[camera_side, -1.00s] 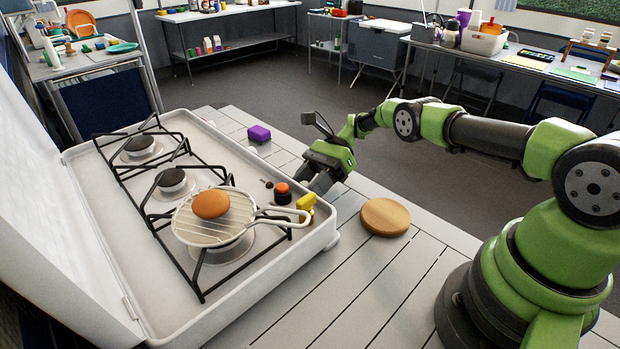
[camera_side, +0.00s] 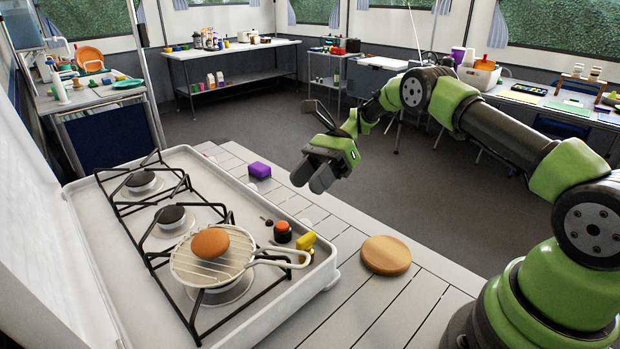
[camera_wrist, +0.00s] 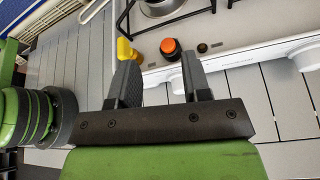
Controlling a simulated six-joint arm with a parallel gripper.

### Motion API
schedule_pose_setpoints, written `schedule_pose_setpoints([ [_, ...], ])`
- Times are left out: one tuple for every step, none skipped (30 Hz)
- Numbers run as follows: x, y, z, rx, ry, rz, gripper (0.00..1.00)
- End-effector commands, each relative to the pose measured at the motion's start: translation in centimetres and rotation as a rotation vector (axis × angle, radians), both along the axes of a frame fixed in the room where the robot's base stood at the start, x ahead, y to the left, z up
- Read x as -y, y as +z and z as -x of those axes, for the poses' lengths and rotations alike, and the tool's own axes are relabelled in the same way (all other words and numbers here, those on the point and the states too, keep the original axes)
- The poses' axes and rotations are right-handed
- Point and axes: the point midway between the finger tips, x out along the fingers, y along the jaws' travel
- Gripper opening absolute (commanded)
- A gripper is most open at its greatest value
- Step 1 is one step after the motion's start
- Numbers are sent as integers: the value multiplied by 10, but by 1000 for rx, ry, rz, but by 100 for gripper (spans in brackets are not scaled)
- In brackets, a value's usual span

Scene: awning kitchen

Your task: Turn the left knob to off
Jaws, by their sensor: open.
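In the wrist view, a white knob (camera_wrist: 177,85) shows partly on the stove's front edge, between and behind my fingers. A larger white knob (camera_wrist: 303,58) sits farther right on the same front edge. I cannot tell the setting of either knob. The stove (camera_side: 100,255) stands at the left in the side view, and its front face is hidden there. My gripper (camera_side: 312,180) is open and empty, raised clear of the stove's front edge. In the wrist view its two fingers (camera_wrist: 160,62) are spread apart, pointing toward the stove.
A pan-like wire grill (camera_side: 205,268) holding an orange-brown bun (camera_side: 211,242) rests on the near burner. An orange-topped black item (camera_side: 282,232) and a yellow item (camera_side: 305,241) sit by the stove's front. A purple block (camera_side: 259,170) and a round wooden board (camera_side: 386,254) lie on the slatted table.

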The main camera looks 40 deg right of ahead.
Motion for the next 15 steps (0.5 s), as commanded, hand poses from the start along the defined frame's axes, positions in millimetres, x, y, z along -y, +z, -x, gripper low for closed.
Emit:
schedule_pose_setpoints([
  [0, 0, 0, 0, 0, 0, 44],
  [0, 0, 0, 0, 0, 0, 44],
  [0, 0, 0, 0, 0, 0, 44],
  [0, 0, 0, 0, 0, 0, 44],
  [0, 0, 0, 0, 0, 0, 49],
  [1, -1, 0, 5, 0, 4, 58],
  [3, -1, 0, 16, 0, 13, 58],
  [6, -2, 1, 34, 1, 30, 58],
  [12, -5, 2, 70, 3, 62, 58],
  [18, -8, 3, 105, 6, 93, 58],
  [25, -10, 4, 143, 10, 129, 58],
  [34, -14, 5, 194, 18, 178, 58],
  [40, -17, 6, 228, 25, 215, 58],
  [47, -19, 7, 261, 33, 248, 58],
  [54, -21, 9, 298, 44, 287, 58],
])
